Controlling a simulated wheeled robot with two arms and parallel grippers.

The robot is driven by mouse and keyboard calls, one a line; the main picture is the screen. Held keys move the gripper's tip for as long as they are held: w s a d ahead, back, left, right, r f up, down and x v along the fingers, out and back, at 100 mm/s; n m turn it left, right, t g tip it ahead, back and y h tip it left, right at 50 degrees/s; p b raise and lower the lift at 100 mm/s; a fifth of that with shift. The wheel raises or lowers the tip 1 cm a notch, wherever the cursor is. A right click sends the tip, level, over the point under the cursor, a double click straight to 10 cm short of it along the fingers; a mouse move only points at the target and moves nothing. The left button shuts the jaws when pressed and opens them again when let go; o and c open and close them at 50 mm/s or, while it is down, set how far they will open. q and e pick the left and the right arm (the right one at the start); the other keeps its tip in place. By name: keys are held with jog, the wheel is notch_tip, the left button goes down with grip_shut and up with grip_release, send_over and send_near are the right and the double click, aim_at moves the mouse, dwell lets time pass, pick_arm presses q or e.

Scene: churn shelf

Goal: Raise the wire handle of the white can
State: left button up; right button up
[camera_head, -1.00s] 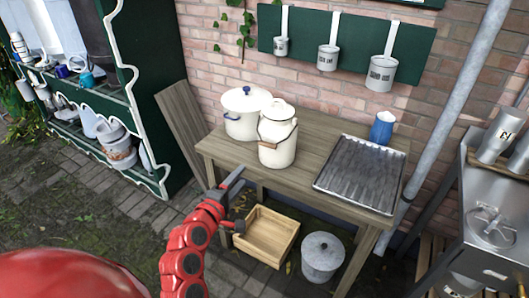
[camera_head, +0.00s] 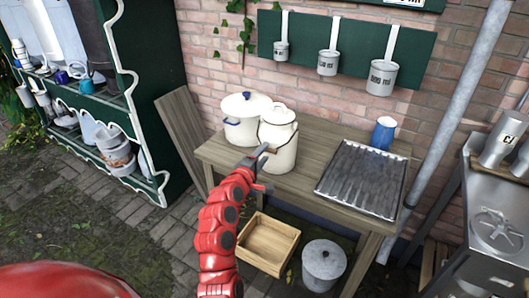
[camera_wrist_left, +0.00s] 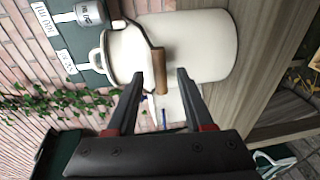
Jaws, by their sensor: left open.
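The white can (camera_head: 286,153) stands upright on the wooden table, with its lid on. It also shows in the left wrist view (camera_wrist_left: 205,45), lying sideways in the picture. Its thin wire handle hangs down along the near side and carries a brown wooden grip (camera_wrist_left: 160,68). My left gripper (camera_head: 265,167) is open, close in front of the can. In the left wrist view the wooden grip appears between the two open fingertips (camera_wrist_left: 160,75); I cannot tell whether they touch it. In the head view the gripper hides most of the handle. My right gripper is not in view.
A white pot (camera_head: 243,128) with a blue knob stands left of the can, very close. A ridged metal tray (camera_head: 362,182) and a blue jug (camera_head: 383,133) are to the right on the table (camera_head: 322,138). A wooden crate (camera_head: 267,243) and a lidded grey pot (camera_head: 322,264) are below.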

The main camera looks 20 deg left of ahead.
pick_arm(q)
jog(key=shift+w+f, duration=0.1)
jog(key=shift+w, duration=0.45)
grip_shut()
dwell(1.1)
